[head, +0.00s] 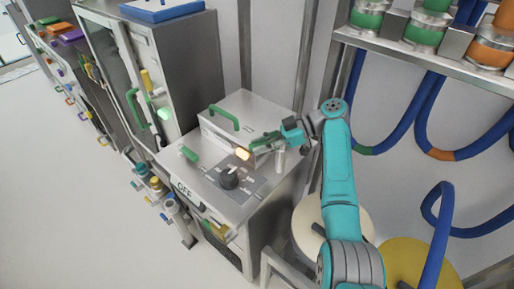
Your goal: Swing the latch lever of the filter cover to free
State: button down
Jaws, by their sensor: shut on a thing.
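The filter cover looks to be the pale metal box (248,108) with a green handle, on top of the grey cabinet in the middle of the head view. My gripper (264,143) is at the front right of this box, low over the cabinet top. It is shut on a green piece, which appears to be the latch lever (262,138). My fingers hide most of the lever, so its exact angle cannot be told. A short metal post (280,157) stands just below my gripper.
A lit amber lamp (243,153) and a black knob (229,178) are close to my gripper on the cabinet top (205,178). A green lever (188,154) is at left. Blue hoses (385,135) hang at right. Open floor (60,200) lies left.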

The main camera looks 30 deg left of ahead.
jog(key=shift+s+d+n+h, duration=0.15)
jog(key=shift+n+h, duration=0.15)
jog(key=shift+h, duration=0.1)
jog(key=c, duration=1)
grip_release()
notch_tip(320, 180, up, 10)
jog(key=shift+f, duration=0.1)
